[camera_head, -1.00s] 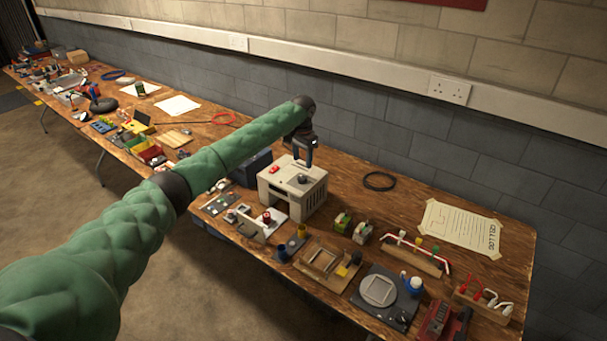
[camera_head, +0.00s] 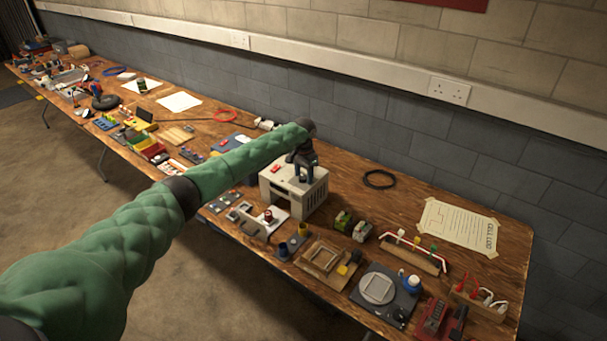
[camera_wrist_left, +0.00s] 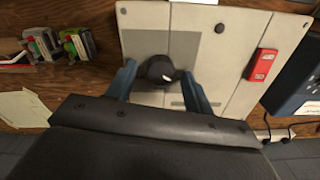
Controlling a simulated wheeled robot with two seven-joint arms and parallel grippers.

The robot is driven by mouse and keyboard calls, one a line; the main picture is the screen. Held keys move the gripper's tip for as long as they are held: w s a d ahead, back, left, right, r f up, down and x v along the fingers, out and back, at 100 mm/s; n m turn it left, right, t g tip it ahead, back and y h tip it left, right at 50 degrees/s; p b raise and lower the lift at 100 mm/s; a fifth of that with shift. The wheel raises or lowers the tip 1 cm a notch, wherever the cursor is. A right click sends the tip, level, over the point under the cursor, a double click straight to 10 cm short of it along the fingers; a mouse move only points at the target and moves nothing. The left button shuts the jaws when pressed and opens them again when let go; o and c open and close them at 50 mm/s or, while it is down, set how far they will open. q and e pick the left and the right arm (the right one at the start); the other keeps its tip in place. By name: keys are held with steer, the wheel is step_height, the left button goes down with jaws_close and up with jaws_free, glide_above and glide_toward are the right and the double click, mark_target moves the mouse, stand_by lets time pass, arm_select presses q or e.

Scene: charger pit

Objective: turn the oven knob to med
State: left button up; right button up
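The oven is a beige box (camera_head: 312,201) on the wooden bench, with a dark round knob (camera_wrist_left: 157,70) on its top panel. My left gripper (camera_head: 304,174) points down over the box top. In the left wrist view its two blue-grey fingers (camera_wrist_left: 160,88) stand on either side of the knob, open, with a gap visible on both sides. The knob has a small light mark on it; any setting labels are not readable. A red switch (camera_wrist_left: 262,65) sits on the panel beside the knob and also shows in the head view (camera_head: 276,168). My right gripper is not in view.
A dark blue box (camera_wrist_left: 296,82) stands close beside the oven. Green and red-marked blocks (camera_head: 350,222), a black cable ring (camera_head: 379,180) and a taped paper sheet (camera_head: 458,226) lie to the right. Small fixtures crowd the front edge. A wall stands behind the bench.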

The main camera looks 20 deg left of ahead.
arm_select(q)
steer(key=c, duration=0.9)
